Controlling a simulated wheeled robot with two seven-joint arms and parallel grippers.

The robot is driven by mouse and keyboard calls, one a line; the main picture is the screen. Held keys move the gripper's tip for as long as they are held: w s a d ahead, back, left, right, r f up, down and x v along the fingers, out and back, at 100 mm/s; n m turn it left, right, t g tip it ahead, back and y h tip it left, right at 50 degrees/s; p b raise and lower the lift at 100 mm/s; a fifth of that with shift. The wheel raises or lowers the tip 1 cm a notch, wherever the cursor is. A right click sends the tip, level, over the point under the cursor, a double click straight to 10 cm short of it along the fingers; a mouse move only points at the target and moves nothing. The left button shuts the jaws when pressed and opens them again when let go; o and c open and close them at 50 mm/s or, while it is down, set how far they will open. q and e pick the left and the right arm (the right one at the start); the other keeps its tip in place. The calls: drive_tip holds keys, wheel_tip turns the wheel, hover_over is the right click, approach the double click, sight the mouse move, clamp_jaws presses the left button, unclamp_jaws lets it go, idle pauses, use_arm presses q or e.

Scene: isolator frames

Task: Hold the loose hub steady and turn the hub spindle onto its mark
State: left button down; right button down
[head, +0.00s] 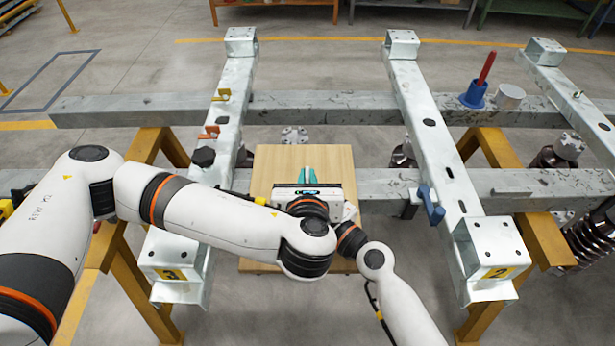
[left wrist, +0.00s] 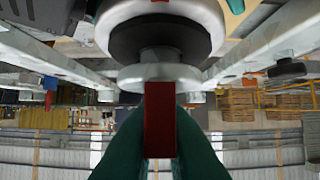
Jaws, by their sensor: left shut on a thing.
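My left gripper (head: 307,177) is over the wooden board, its two teal fingers showing past the dark hand. In the left wrist view, the teal fingers (left wrist: 160,130) are shut on an upright red bar (left wrist: 160,119). The bar meets a pale grey round flange (left wrist: 128,76), with a black ring and a larger white round body above it in the picture. I cannot tell which of these parts is the hub or its spindle, and no mark is clear. My right arm (head: 400,308) comes in from the bottom; its gripper is hidden behind the left wrist.
A blue holder (head: 473,95) with a red handle stands at the back right, beside a grey cylinder (head: 510,96). A blue clamp (head: 431,204) sits on the middle rail.

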use_arm(q)
drive_tip(key=shift+w+a+r, duration=0.1)
drive_tip(key=shift+w+r, duration=0.05)
use_arm(e)
drive_tip(key=shift+s+a, duration=0.1)
drive_tip(key=shift+a, duration=0.05)
use_arm(q)
drive_tip(key=c, duration=1.5)
unclamp_jaws()
drive_tip(key=shift+s, duration=0.35)
drive_tip(key=v, duration=0.7)
